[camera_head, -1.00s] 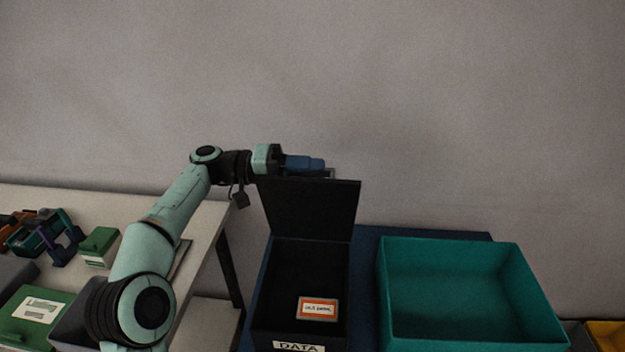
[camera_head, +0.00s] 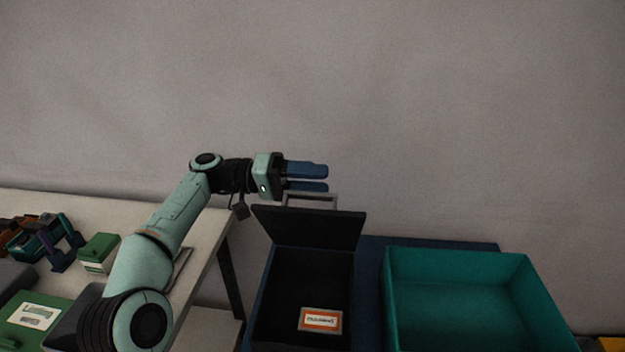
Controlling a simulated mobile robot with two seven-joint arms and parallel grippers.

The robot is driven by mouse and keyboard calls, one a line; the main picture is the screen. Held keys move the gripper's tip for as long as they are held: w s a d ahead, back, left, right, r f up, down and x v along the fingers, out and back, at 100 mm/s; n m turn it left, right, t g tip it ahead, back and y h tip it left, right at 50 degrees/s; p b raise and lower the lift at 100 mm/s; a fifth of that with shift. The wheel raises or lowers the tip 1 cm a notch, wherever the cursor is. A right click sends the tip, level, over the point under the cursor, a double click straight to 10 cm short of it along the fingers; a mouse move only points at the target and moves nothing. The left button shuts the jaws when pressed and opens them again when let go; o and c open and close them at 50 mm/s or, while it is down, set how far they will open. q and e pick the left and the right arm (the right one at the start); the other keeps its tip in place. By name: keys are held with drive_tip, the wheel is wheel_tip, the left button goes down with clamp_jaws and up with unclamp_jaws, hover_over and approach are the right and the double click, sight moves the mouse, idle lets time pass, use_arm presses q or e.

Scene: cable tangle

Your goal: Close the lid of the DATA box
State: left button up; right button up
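The black DATA box (camera_head: 262,309) stands open on a blue surface, with its front label out of the picture. Its lid (camera_head: 309,228) is raised at the back and tilted. A grey handle (camera_head: 312,200) shows at the lid's top edge. An orange-and-white labelled item (camera_head: 320,320) lies inside the box. My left gripper (camera_head: 326,178) is at the lid's top edge, its two blue fingers apart with a gap between them. The lower finger is close to the handle; I cannot tell whether it touches. My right gripper is not in view.
A teal open bin (camera_head: 460,257) stands right of the box. A pale table (camera_head: 205,225) at the left holds a green-and-white box (camera_head: 98,254), a green labelled box (camera_head: 35,318) and several coloured clamp-like items (camera_head: 45,240). A plain wall is behind.

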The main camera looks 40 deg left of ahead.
use_arm(q)
drive_tip(key=p+v, duration=0.3)
drive_tip(key=v, duration=1)
drive_tip(key=shift+a, duration=0.2)
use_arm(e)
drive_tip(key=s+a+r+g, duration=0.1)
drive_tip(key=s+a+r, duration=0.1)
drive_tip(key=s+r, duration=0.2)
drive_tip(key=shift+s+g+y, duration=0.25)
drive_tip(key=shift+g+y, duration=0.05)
use_arm(q)
drive_tip(key=shift+s, duration=0.1)
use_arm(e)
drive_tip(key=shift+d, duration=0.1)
